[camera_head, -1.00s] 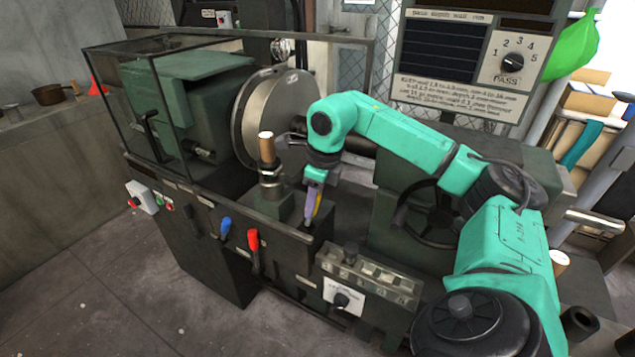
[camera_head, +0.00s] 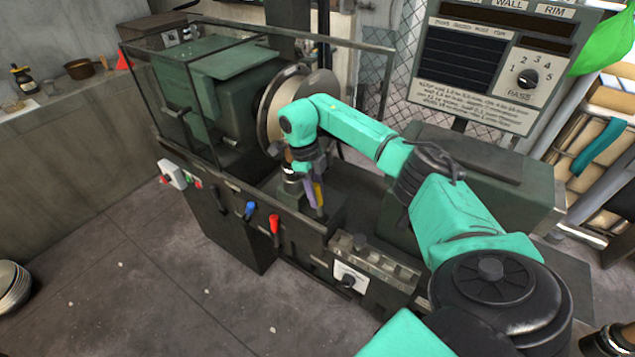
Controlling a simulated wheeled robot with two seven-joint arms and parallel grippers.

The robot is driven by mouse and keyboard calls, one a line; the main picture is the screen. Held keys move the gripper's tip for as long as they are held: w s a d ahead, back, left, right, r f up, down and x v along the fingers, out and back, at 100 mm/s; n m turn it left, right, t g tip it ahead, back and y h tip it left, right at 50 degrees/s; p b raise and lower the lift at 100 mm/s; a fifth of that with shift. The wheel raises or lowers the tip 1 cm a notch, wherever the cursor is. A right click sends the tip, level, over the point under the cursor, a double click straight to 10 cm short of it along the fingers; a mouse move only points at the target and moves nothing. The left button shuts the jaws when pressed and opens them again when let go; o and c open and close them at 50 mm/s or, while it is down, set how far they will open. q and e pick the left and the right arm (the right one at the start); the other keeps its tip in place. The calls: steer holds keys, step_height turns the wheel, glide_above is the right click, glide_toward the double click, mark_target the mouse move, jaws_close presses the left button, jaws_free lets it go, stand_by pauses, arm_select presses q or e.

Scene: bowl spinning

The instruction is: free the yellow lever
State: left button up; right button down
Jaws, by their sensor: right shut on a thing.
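The yellow lever (camera_head: 320,194) is a short bar with a purple part beside it, on the machine's front ledge. It leans, with its top toward the left. My right gripper (camera_head: 307,174) reaches down over its top and is shut on it; the fingertips are small and partly hidden. My left gripper is not in view.
A blue lever (camera_head: 250,210) and a red lever (camera_head: 274,225) stick out of the machine front. A round metal disc (camera_head: 272,108) is behind my wrist. A framed guard (camera_head: 190,100) stands at left. A display panel (camera_head: 480,65) stands at right.

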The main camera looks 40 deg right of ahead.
steer(key=c, duration=0.6)
jaws_free()
steer(key=shift+o, duration=0.2)
steer(key=shift+w+r, duration=0.1)
steer(key=shift+w+r, duration=0.1)
steer(key=shift+r, duration=0.3)
steer(key=b+v, duration=0.1)
steer(key=v, duration=0.4)
steer(key=shift+w+a+r, duration=0.1)
steer(key=shift+r, duration=0.25)
steer(key=p+v, duration=0.2)
steer(key=v, duration=0.5)
steer(key=shift+r+p, duration=0.4)
